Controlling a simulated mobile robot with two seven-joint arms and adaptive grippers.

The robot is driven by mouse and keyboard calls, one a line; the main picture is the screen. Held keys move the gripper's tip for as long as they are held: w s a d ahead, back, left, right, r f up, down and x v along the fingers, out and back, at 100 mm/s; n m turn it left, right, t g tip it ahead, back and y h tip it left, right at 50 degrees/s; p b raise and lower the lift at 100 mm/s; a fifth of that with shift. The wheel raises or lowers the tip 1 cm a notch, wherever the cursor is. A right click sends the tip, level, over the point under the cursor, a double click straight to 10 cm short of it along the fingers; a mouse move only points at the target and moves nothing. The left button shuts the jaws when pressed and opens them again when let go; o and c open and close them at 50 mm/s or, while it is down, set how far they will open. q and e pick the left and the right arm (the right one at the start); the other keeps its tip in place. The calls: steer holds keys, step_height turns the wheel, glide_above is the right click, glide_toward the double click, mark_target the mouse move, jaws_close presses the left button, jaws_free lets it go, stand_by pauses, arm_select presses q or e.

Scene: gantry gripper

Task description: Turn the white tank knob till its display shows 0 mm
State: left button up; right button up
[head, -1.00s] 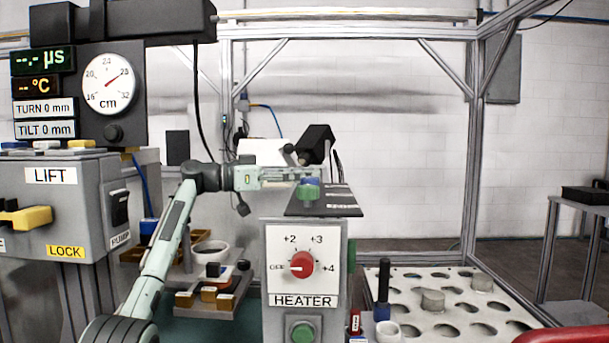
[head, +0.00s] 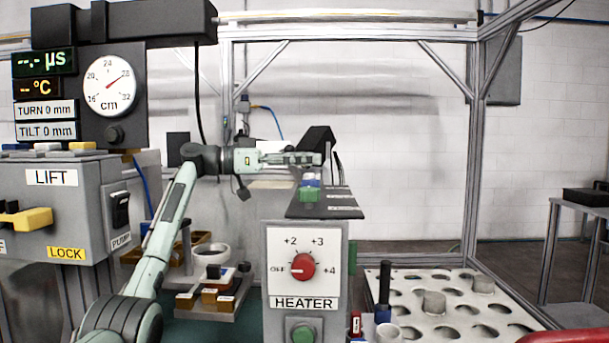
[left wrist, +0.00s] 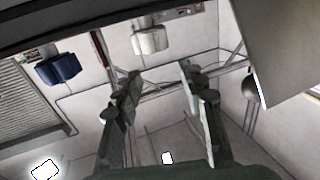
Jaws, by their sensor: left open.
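In the left wrist view a white knob (left wrist: 150,40) sits on the panel just beyond my left gripper (left wrist: 158,80). A blue knob (left wrist: 60,70) is to its left. The two fingers are apart, with nothing between them, and the white knob is ahead of the gap, not touched. In the head view my left gripper (head: 316,159) points right, above the black sloped panel with a blue knob (head: 310,179) and a green knob (head: 309,195). I cannot make out the white knob there. The displays read TURN 0 mm (head: 44,110) and TILT 0 mm (head: 45,131).
The heater box (head: 340,270) with a red dial (head: 302,267) stands below the gripper. A rack with round holes (head: 440,325) is at the right. The lift box (head: 50,200) is at the left. Frame posts rise behind. Open air lies right of the gripper.

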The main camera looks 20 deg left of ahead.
arm_select(q)
step_height(320, 180, up, 6)
stand_by(0.6)
